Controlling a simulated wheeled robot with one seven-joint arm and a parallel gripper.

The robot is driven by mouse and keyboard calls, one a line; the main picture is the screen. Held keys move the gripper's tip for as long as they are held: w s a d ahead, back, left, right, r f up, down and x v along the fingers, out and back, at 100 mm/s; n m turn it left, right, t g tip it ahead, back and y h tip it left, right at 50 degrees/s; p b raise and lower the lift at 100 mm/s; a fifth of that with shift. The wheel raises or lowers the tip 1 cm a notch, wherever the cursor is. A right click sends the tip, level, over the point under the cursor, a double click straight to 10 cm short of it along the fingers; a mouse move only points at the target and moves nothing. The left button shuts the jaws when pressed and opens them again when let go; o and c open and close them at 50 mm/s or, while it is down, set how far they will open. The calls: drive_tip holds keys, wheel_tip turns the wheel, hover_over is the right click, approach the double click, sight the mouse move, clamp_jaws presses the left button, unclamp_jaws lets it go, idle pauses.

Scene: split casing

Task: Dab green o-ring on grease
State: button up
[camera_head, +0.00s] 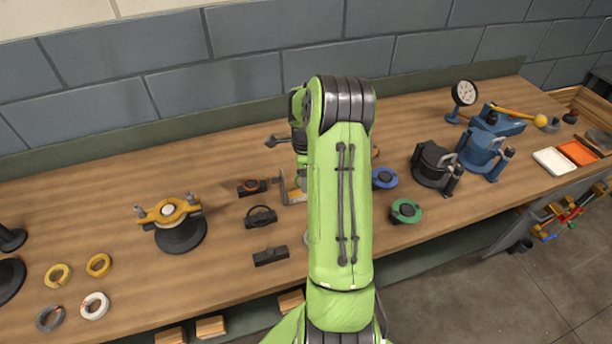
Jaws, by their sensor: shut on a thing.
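My green arm stands upright in the middle of the view and hides my gripper and whatever lies behind it. A round part with a green ring-shaped top (406,213) sits on the bench right of my arm; I cannot tell whether that is an o-ring. No grease is clearly recognisable; a white shallow tray (552,162) and an orange one (578,152) lie at the far right.
Left of my arm stand a dark block with a red ring (250,187), another dark holder (261,216) and a plain dark block (270,256). A yellow-topped fixture (180,235) and several loose rings are farther left. Dark (433,168) and blue (482,150) housings stand right.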

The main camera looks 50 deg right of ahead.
drive_tip(key=shift+f, duration=0.15)
drive_tip(key=shift+f+b, duration=1.35)
drive_tip(key=shift+f, duration=0.25)
drive_tip(key=shift+f+b, duration=0.4)
idle(0.4)
drive_tip(key=shift+r, duration=0.1)
idle(0.5)
wheel_tip(320, 180, up, 6)
drive_tip(key=p, duration=0.4)
idle(0.6)
